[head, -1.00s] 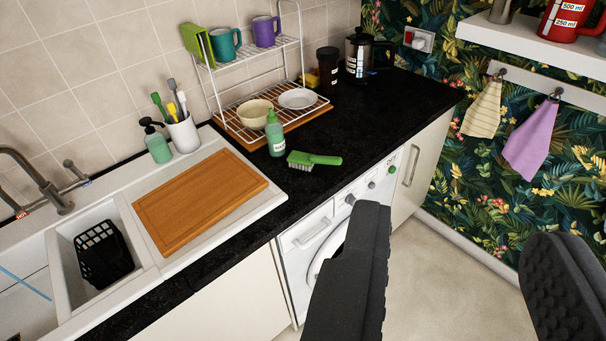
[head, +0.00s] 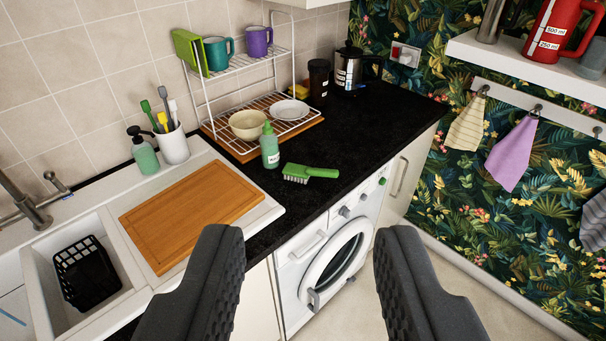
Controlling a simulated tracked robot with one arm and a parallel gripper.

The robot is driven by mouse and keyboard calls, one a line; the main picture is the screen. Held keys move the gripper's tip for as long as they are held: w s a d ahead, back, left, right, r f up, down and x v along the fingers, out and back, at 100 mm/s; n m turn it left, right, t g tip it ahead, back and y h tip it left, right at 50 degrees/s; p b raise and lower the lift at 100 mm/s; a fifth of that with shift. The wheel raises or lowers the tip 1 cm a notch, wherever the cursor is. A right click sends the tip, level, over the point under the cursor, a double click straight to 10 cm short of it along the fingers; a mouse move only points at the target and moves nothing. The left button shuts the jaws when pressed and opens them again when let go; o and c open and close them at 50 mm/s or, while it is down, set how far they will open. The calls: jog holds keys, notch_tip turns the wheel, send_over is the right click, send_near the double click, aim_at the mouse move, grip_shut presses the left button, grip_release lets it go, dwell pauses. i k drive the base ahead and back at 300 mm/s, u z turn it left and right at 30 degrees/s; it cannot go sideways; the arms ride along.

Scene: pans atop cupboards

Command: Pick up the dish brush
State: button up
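The dish brush (head: 310,172) has a green handle and pale bristles. It lies on the black worktop, above the washing machine, with its handle pointing right. My gripper (head: 308,238) is open and empty, its two dark fingers wide apart in the lower part of the view. The brush appears between and beyond the fingertips, apart from them. Nothing hides the brush.
A green soap bottle (head: 269,148) stands just left of the brush. Behind is a wire dish rack (head: 258,62) with bowl, plate and mugs. A wooden board (head: 190,210) lies by the sink. The black worktop (head: 375,120) is clear right of the brush.

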aim_at(294, 172)
jog(key=u, duration=0.05)
jog(key=i, duration=1)
jog(key=k, duration=0.65)
jog(key=z, duration=0.65)
jog(key=i, duration=1.35)
jog(key=u, duration=0.35)
